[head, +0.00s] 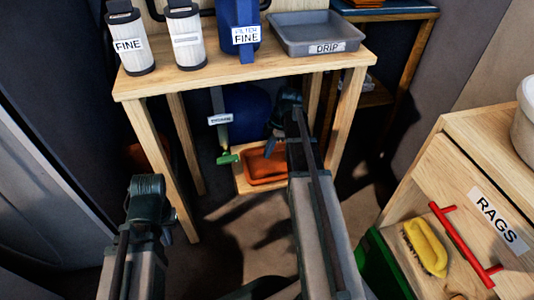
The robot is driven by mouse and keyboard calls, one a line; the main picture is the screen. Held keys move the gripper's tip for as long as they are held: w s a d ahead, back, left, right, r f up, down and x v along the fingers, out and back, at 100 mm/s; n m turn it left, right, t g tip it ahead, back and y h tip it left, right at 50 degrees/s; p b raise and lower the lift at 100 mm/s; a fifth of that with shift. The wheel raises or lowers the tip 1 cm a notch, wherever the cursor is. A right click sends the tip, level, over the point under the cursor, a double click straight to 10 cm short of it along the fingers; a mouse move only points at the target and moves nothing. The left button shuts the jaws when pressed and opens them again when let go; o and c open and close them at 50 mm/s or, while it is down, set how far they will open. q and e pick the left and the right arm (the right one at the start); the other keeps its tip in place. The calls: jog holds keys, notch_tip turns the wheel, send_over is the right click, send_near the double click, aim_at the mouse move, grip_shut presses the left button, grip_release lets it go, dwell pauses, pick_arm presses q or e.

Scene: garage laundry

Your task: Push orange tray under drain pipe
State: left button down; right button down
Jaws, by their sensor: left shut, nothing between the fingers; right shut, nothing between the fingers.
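The orange tray (264,168) lies on a low wooden board (258,187) under the table, partly hidden by my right arm. A grey drain pipe (218,103) with a small label hangs to its left, with a green handle (228,158) near its lower end. The tray is right of the pipe and handle, not clearly beneath them. My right gripper (276,126) reaches under the tabletop, shut and empty, just above or behind the tray; I cannot tell whether it touches. My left gripper (148,200) is shut and empty in front of the table's left leg.
The wooden table (240,76) holds white filters (185,38), a blue filter housing (240,30) and a grey drip tray (308,35). Its legs flank the space below. A drawer cabinet labelled RAGS (450,170), with a yellow brush (425,248), stands at right.

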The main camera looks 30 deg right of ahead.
aim_at(250, 173)
jog(key=b+x, duration=0.5)
jog(key=x, duration=0.1)
jog(key=shift+f, duration=0.45)
jog(key=a, duration=0.2)
jog(key=shift+w+a+r, duration=0.15)
jog(key=shift+w+a, duration=0.15)
jog(key=shift+a, duration=0.1)
jog(key=shift+w+a, duration=0.15)
jog(key=shift+a, duration=0.4)
jog(key=w+a, duration=0.1)
jog(key=a, duration=0.5)
jog(key=shift+w+a, duration=0.35)
jog(key=shift+a, duration=0.05)
